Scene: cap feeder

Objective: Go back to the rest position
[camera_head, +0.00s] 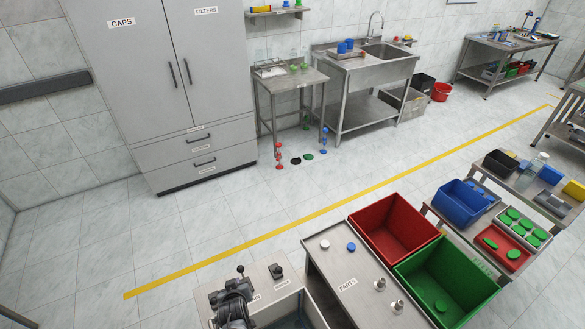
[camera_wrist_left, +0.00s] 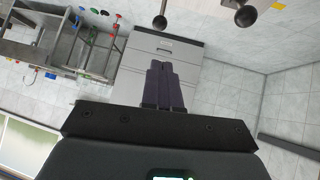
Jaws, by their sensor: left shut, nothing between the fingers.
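My left gripper (camera_wrist_left: 165,85) shows in the left wrist view, with its two dark fingers together and nothing between them. Beyond the fingertips, the grey cabinet (camera_wrist_left: 190,52) appears upside down, at a distance from the gripper. I cannot make out either gripper in the head view. My right gripper is in neither view.
The head view shows the grey cabinet (camera_head: 170,90) at the back left. A parts bench (camera_head: 345,300) stands in front, beside a red bin (camera_head: 390,225) and a green bin (camera_head: 445,280). A dark machine (camera_head: 232,305) stands at the bottom. Floor left of the yellow line is mostly clear.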

